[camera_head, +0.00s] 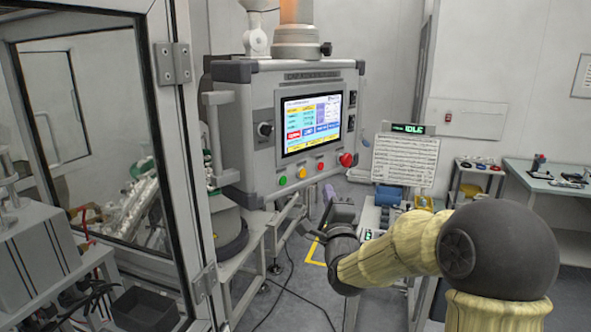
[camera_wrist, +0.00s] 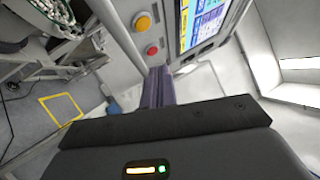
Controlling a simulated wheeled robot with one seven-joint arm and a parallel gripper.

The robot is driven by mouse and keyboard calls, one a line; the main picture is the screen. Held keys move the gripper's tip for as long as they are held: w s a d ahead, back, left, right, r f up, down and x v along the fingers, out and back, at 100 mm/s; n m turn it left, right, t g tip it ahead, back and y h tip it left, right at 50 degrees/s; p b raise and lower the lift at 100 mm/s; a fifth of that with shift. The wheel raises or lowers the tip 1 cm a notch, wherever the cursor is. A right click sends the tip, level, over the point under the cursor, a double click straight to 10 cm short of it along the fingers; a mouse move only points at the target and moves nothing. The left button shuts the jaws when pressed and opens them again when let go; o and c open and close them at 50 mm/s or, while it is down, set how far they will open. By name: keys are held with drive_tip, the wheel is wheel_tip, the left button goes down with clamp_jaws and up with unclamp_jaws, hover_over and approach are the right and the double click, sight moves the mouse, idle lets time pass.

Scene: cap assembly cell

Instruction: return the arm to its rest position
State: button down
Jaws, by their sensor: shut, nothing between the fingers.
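My arm reaches from the right of the head view toward the control panel (camera_head: 230,130). My gripper (camera_head: 329,192) is at its end, just below and in front of the panel's lower right corner. In the wrist view its purple-grey fingers (camera_wrist: 158,86) are together, with nothing seen between them. The fingertips point toward the lower part of the panel, near its orange button (camera_wrist: 142,22) and red button (camera_wrist: 152,50). I cannot tell the exact gap between the fingertips and the panel.
A glass-doored enclosure (camera_head: 165,150) stands at the left. A sign stand marked IDLE (camera_head: 405,160) and a bench with blue parts (camera_head: 388,196) are behind my arm. A side table (camera_head: 560,185) is at the right. Cables (camera_head: 290,290) lie on the floor below.

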drive_tip(key=s+d+f+n+g, duration=0.1)
drive_tip(key=s+f+n+g, duration=0.45)
drive_tip(key=f, duration=0.25)
drive_tip(key=s+d+f+n+g, duration=0.1)
drive_tip(key=s+f+n+g, duration=0.4)
drive_tip(key=f, duration=0.3)
drive_tip(key=s+d+f+n+g+h, duration=0.1)
drive_tip(key=s+f+n+g, duration=0.3)
drive_tip(key=s, duration=0.5)
drive_tip(key=s+d+f+n+g, duration=0.2)
drive_tip(key=s+f+n+g, duration=0.2)
drive_tip(key=s, duration=0.6)
drive_tip(key=shift+d+f+n+g+h, duration=0.35)
drive_tip(key=shift+d+f+n+h, duration=0.1)
drive_tip(key=shift+f, duration=0.2)
